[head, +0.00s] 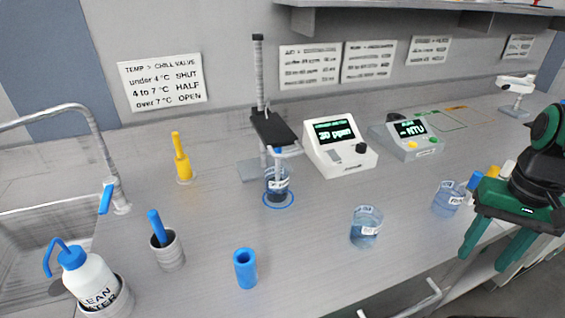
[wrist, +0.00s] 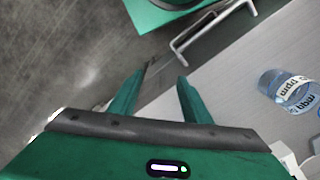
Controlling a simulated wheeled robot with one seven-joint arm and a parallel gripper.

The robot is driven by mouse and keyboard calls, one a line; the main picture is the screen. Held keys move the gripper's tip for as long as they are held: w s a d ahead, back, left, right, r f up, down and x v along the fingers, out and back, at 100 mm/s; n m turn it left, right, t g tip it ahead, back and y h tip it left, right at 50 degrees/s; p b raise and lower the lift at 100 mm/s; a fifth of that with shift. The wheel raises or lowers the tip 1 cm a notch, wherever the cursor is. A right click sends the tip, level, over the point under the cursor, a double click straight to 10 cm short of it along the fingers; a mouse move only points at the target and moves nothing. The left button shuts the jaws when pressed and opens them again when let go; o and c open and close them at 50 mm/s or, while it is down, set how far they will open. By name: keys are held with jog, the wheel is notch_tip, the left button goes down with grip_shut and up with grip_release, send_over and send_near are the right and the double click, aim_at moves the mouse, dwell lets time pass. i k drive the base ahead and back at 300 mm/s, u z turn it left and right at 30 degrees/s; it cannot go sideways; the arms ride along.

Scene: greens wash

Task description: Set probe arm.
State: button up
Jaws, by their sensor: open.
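The probe stand has a tall ribbed post (head: 260,75) on a grey base. Its black probe arm (head: 272,127) sits partway down the post and juts toward the front. A pale probe (head: 278,158) hangs from it, its lower end at the mouth of a labelled beaker (head: 277,187); how deep it reaches is unclear. That beaker stands on a blue ring mark. The white meter (head: 340,148) beside it reads 30 ppm. My gripper (head: 489,256) is open and empty at the far right, over the counter's front edge, well away from the probe arm. Its fingers also show in the wrist view (wrist: 161,76).
Labelled beakers stand at front centre (head: 366,228) and right (head: 447,198). A beaker labelled ppm (wrist: 288,90) shows in the wrist view. The NTU meter (head: 407,136) is behind. A blue cylinder (head: 245,268), wash bottle (head: 85,278) and yellow tool (head: 181,160) stand left.

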aim_at(274, 133)
jog(key=u, duration=0.4)
jog(key=k, duration=0.95)
jog(key=u, duration=0.15)
